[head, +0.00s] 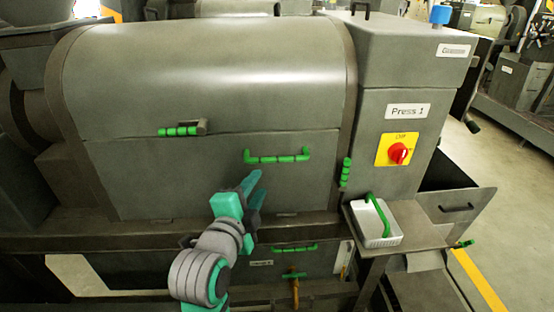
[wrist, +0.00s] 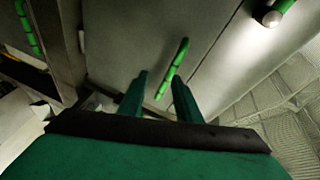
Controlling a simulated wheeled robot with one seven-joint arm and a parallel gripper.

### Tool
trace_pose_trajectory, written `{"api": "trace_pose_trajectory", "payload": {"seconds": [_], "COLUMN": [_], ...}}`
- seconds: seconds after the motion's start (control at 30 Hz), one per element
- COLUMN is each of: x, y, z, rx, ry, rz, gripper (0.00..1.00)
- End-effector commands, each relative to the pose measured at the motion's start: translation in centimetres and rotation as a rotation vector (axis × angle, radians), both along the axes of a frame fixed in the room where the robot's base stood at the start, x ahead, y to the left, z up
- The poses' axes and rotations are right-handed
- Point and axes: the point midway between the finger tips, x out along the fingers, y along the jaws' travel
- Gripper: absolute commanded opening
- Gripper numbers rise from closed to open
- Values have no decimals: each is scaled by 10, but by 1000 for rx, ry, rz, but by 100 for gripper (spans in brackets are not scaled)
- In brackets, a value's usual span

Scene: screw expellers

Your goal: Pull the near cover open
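The near cover (head: 200,180) is the flat grey front panel of the press, below the rounded upper cover; it looks closed. Its green bar handle (head: 277,158) sits near the panel's upper right. My gripper (head: 256,180) is just below the handle's left end in the head view. In the wrist view my gripper (wrist: 160,80) is open, with a clear gap between its two teal fingers. The green handle (wrist: 174,66) shows in line with that gap, running up from between the fingers. It looks beyond the fingertips; I cannot tell whether they touch it. Nothing is held.
A green latch handle (head: 180,131) is on the upper cover's lower edge, and another green grip (head: 345,172) is right of the panel. A white tray (head: 397,228) with a green handle stands on the right shelf. A red switch (head: 398,153) is on the Press 1 cabinet.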

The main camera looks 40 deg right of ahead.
Motion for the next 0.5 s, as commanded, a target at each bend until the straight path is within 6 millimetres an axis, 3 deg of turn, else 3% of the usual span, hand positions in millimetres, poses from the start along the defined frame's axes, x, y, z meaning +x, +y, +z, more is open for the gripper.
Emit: {"api": "trace_pose_trajectory", "payload": {"seconds": [0.03,0.2,0.5], "x": [-2,-9,1], "y": [-4,-11,-31], "z": [12,29,27], "rx": [33,116,138], "ry": [-35,-103,-116], "rz": [-22,-71,-87], "gripper": [31,31,31]}}
